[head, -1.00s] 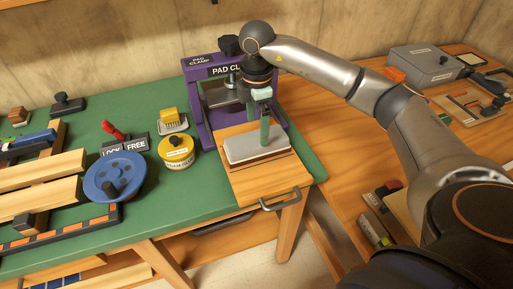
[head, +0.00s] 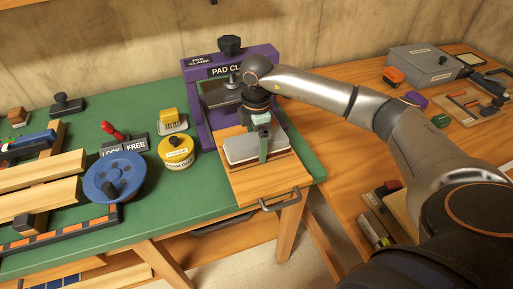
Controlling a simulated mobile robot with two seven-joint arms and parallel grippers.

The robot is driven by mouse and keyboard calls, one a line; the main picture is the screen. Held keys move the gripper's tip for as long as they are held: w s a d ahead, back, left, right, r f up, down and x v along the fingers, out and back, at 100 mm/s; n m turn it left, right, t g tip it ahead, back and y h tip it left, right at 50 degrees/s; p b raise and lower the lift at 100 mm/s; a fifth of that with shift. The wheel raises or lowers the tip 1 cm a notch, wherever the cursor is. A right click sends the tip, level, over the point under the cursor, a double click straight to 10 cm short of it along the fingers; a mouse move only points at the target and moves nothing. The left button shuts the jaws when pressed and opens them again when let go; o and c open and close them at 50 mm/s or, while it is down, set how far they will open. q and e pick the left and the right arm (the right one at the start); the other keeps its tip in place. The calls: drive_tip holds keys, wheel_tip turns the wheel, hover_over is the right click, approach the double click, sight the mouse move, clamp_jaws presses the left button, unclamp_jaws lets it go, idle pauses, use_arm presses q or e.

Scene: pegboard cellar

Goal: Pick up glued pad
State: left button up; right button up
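The glued pad (head: 240,150) is a pale grey-white slab with a dark lower edge. It lies on a wooden board (head: 261,184) in front of the purple pad clamp (head: 196,123). My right gripper (head: 264,154) points down at the pad, with its near finger in front of the pad's near long side. The far finger is hidden, so I cannot tell whether the fingers are closed on the pad. The pad still rests low on the board. My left gripper is out of view.
The purple clamp frame stands close behind the gripper. A yellow tin (head: 176,153), a yellow brush (head: 171,121), a lock/free lever (head: 124,146) and a blue handwheel (head: 113,179) stand to the left. A metal handle (head: 284,201) juts from the board's front edge.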

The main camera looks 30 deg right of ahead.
drive_tip(key=shift+r, duration=0.1)
drive_tip(key=c, duration=0.8)
drive_tip(key=shift+c, duration=0.2)
